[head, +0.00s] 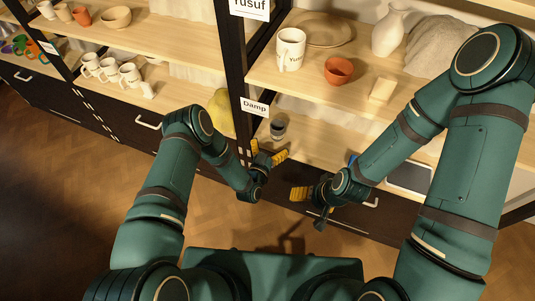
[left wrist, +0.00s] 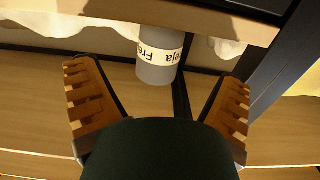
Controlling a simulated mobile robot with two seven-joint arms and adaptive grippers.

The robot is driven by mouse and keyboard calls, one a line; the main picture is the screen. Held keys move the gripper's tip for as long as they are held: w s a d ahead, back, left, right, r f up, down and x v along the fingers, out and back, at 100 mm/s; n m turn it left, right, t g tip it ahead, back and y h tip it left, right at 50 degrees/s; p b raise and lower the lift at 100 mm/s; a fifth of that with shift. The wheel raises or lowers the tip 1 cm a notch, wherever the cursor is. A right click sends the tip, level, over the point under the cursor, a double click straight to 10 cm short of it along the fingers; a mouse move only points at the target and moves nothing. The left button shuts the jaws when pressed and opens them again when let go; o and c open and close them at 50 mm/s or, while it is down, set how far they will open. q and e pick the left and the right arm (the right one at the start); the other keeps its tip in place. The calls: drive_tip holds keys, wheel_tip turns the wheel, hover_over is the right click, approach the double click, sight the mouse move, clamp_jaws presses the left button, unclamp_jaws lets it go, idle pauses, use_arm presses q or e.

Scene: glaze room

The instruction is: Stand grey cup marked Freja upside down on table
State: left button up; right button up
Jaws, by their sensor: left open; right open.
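The small grey cup (head: 277,130) stands on the lower shelf board, just behind the Damp label. In the left wrist view the cup (left wrist: 155,72) shows a white band with the letters "Freja" turned over in the picture. My left gripper (head: 267,152) is open in front of the cup. In the left wrist view its two fingers (left wrist: 158,78) are spread on either side of the cup, with gaps on both sides. My right gripper (head: 311,205) is open and empty, lower and to the right, in front of the shelf. No separate table can be made out.
A dark upright post (head: 233,75) rises just left of the cup. The shelf above holds a Yusuf mug (head: 290,49), an orange cup (head: 338,71) and a white vase (head: 390,32). A flat tablet-like thing (head: 410,177) lies right. Several mugs stand left.

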sight(275, 134)
use_arm(q)
drive_tip(key=shift+x, duration=3.35)
drive_tip(key=shift+c, duration=0.2)
drive_tip(key=c, duration=1.1)
drive_tip(key=shift+r+p, duration=0.8)
drive_tip(key=shift+r, duration=0.45)
drive_tip(key=shift+c, duration=0.2)
drive_tip(key=p+v, duration=0.5)
drive_tip(key=v, duration=0.9)
